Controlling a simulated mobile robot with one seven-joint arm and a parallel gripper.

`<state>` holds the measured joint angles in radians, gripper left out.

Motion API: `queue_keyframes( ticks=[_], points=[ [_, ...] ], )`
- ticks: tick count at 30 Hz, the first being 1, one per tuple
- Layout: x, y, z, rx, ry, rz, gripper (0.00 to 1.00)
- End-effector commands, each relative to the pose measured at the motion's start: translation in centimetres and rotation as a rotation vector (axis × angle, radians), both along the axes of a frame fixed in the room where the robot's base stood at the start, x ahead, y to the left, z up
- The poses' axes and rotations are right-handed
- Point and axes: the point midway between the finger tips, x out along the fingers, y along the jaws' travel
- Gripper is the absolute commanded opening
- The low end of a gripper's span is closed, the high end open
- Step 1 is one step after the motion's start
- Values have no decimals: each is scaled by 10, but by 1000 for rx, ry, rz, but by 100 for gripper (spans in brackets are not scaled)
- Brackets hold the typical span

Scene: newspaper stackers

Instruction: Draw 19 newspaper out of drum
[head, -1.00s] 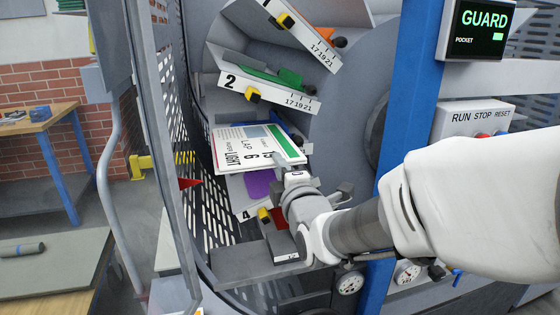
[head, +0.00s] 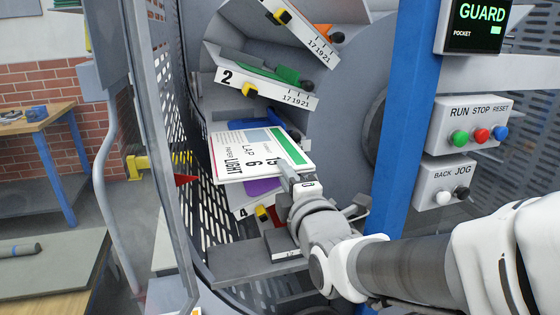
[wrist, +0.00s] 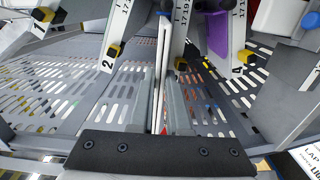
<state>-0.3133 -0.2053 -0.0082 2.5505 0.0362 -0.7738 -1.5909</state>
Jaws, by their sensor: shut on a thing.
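A flat white newspaper (head: 233,158) with a green stripe, a grey-blue picture and large print including "LAP" and "6" shows in the head view. It lies roughly level at the mouth of the grey drum (head: 345,125). In the wrist view the newspaper shows as a thin pale edge (wrist: 162,55) between the fingers of my gripper (wrist: 161,95). How much of it is still inside the pocket is hidden.
Numbered pocket plates with yellow clips, such as plate 2 (head: 265,88), sit above the newspaper. A purple sheet (head: 262,187) lies below it. A grey ledge (head: 255,262) is under my wrist. The open guard door (head: 150,130) stands left, the blue post (head: 408,110) right.

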Motion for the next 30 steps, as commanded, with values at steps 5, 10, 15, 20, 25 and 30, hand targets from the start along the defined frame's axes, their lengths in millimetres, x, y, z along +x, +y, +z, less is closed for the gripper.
queue_keyframes(
  ticks=[5,10,15,20,25,30],
  points=[
    [-12,-4,-4,3,-8,-1,0],
    [-24,-7,-5,2,-8,-1,0],
    [-40,-12,-3,2,-9,0,0],
    [-56,-16,-3,1,-8,0,0],
    [-72,-21,-3,2,-8,0,0],
    [-89,-26,-2,1,-7,0,0]
  ],
)
